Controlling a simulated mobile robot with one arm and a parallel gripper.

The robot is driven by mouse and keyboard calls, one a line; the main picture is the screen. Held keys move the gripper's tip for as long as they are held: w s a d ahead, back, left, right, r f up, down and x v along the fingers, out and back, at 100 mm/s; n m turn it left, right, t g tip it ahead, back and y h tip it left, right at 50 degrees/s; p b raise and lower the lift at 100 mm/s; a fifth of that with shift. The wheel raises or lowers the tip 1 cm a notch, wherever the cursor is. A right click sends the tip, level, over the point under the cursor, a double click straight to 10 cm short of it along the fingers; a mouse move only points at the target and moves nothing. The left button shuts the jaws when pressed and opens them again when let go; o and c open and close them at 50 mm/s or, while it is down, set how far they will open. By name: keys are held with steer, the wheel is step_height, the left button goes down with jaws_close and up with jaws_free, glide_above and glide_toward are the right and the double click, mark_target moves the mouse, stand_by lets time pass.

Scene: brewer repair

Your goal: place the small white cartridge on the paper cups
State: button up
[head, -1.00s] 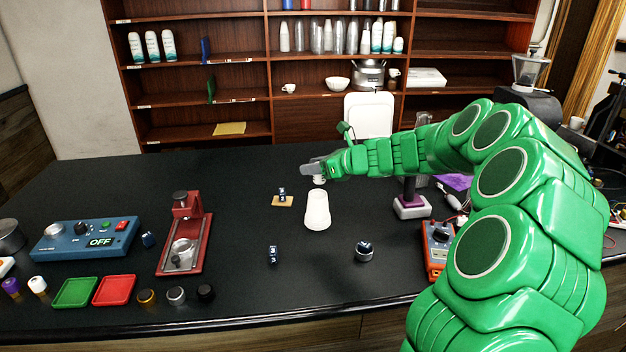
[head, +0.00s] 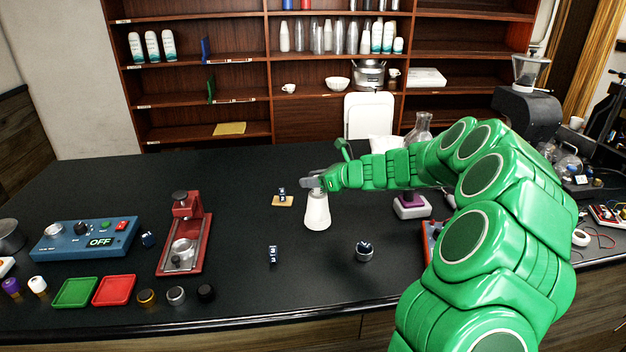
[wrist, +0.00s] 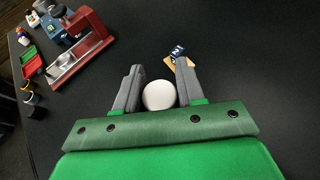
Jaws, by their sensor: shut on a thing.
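The white paper cups (head: 317,214) stand as an upright tapered stack on the black table in the head view. My gripper (head: 313,183) is right at the top of the stack. In the wrist view, my gripper (wrist: 158,72) has a round white thing, the small white cartridge (wrist: 159,96), between its fingers and is shut on it. In the head view the cartridge blends with the white cup top, so I cannot tell whether it touches the cups. The cups cannot be told apart from it in the wrist view.
A tan pad with a small dark block (head: 283,200) lies just left of the cups. A dark block (head: 272,254) and a round dark knob (head: 364,251) stand in front. A red press (head: 185,240) is at left. A purple-and-white stand (head: 411,207) is at right.

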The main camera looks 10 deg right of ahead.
steer(key=shift+f, duration=0.1)
steer(key=o, duration=1)
steer(key=shift+o, duration=0.2)
